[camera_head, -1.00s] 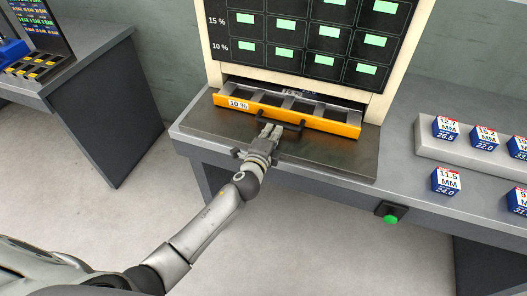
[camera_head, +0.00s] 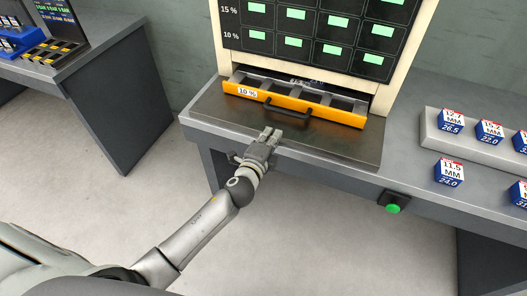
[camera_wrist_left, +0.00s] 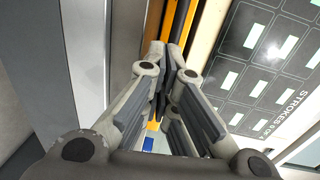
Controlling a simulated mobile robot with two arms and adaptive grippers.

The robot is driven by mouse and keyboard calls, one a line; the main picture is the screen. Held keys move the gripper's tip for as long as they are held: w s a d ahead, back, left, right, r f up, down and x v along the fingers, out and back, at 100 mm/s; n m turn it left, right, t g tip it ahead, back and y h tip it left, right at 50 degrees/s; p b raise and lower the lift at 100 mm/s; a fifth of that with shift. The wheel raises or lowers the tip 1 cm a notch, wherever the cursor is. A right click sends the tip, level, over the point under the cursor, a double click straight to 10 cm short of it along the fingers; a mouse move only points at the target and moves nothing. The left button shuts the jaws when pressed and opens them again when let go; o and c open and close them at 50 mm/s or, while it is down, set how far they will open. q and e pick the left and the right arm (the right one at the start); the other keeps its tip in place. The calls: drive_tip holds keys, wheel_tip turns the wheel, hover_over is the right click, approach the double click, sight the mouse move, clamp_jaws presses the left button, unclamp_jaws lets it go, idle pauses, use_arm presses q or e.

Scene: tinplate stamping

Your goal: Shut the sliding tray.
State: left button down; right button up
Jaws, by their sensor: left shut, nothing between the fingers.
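The sliding tray (camera_head: 330,112) has an orange front with a "10 %" label and a dark handle (camera_head: 288,110). It is partly pulled out from the bottom of the cream-framed cabinet, and its compartments show behind the front. My left gripper (camera_head: 270,133) is shut and empty. It is just in front of the tray, apart from the handle, over the front edge of the dark plate. The left wrist view shows its fingers (camera_wrist_left: 166,72) close together, with the orange tray front (camera_wrist_left: 182,25) beyond them. My right gripper is not in view.
The cabinet's panel (camera_head: 310,35) of green labels stands above the tray. A dark metal plate (camera_head: 225,117) lies under it. A green button (camera_head: 392,208) is on the table front. Blue-and-white blocks (camera_head: 449,172) stand at right. Another table (camera_head: 100,45) is at left.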

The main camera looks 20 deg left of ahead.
use_arm(q)
drive_tip(key=s, duration=0.3)
drive_tip(key=m+g+h+b, duration=0.1)
drive_tip(key=m+h+b, duration=0.2)
drive_tip(key=m+h, duration=0.15)
approach(262, 122)
wheel_tip(262, 122, up, 2)
drive_tip(key=s+d, duration=0.2)
drive_tip(key=d, duration=0.1)
drive_tip(key=a+r+g+h, duration=0.2)
drive_tip(key=a, duration=0.5)
drive_tip(key=shift+m, duration=0.35)
drive_tip(key=p+x, duration=0.1)
drive_tip(key=x, duration=0.3)
drive_tip(key=p+x, duration=0.1)
drive_tip(key=x, duration=0.2)
drive_tip(key=d+p+x, duration=0.1)
drive_tip(key=x, duration=0.3)
drive_tip(key=shift+w+r, duration=0.15)
drive_tip(key=shift+r, duration=0.15)
drive_tip(key=shift+w+d, duration=0.5)
drive_tip(key=shift+w, duration=0.35)
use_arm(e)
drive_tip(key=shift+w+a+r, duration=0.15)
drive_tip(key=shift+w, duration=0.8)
